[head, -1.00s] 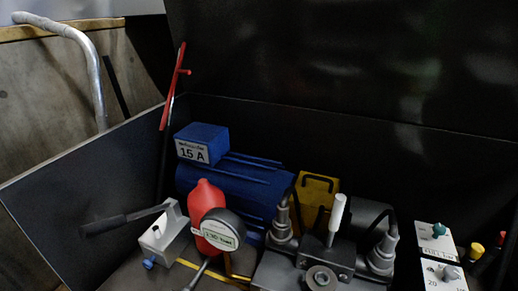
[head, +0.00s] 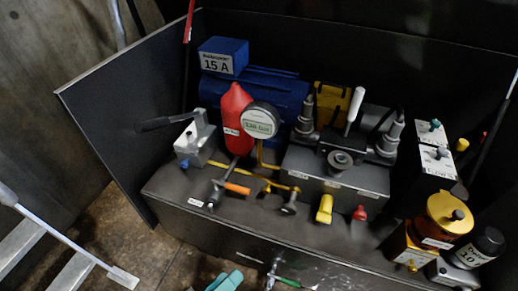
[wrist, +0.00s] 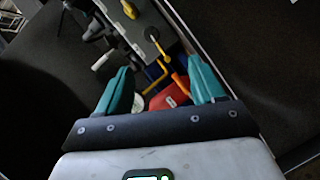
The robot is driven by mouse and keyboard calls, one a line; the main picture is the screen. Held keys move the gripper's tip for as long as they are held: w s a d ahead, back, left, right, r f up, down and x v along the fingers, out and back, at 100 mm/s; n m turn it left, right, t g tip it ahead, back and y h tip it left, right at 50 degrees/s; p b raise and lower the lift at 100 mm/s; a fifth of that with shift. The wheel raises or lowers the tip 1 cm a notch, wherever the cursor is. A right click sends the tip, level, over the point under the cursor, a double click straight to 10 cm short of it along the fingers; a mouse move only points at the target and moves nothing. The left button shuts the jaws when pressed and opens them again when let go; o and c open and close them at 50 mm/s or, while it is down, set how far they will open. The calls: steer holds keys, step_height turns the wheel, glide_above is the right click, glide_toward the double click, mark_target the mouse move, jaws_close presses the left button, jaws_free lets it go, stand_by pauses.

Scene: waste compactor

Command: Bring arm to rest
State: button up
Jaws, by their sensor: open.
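My gripper shows in the wrist view (wrist: 161,84) with its two teal fingers spread apart and nothing between them. Beyond the fingers, the wrist view shows a red accumulator (wrist: 168,97), an orange-handled lever (wrist: 180,82) and a yellow pipe (wrist: 151,77). In the head view, a teal finger of my gripper (head: 225,282) shows at the bottom edge, in front of the machine box. The rest of my gripper and arm is out of the head view.
The dark machine box holds a blue motor (head: 262,90), a red accumulator (head: 236,118) with a round gauge (head: 261,121), a grey valve block (head: 335,180) and a hand pump (head: 195,140).

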steer(key=d+f+m+g+y, duration=0.1)
steer(key=d+f+g, duration=0.2)
steer(key=d, duration=0.4)
steer(key=s+d+f+m+g+y, duration=0.15)
steer(key=d+g, duration=0.25)
steer(key=d, duration=0.4)
steer(key=d+f+g, duration=0.3)
steer(key=d+f, duration=0.1)
steer(key=d, duration=0.3)
steer(key=s+d+r+m+y, duration=0.2)
steer(key=s+d+r+y, duration=0.2)
steer(key=s+d+y, duration=0.55)
steer(key=d+r+h+p, duration=0.1)
steer(key=r+p, duration=1.1)
steer(key=s+d+r+h+p, duration=0.1)
steer(key=d+r+p, duration=0.1)
steer(key=r+p, duration=1.1)
steer(key=shift+d+g, duration=0.3)
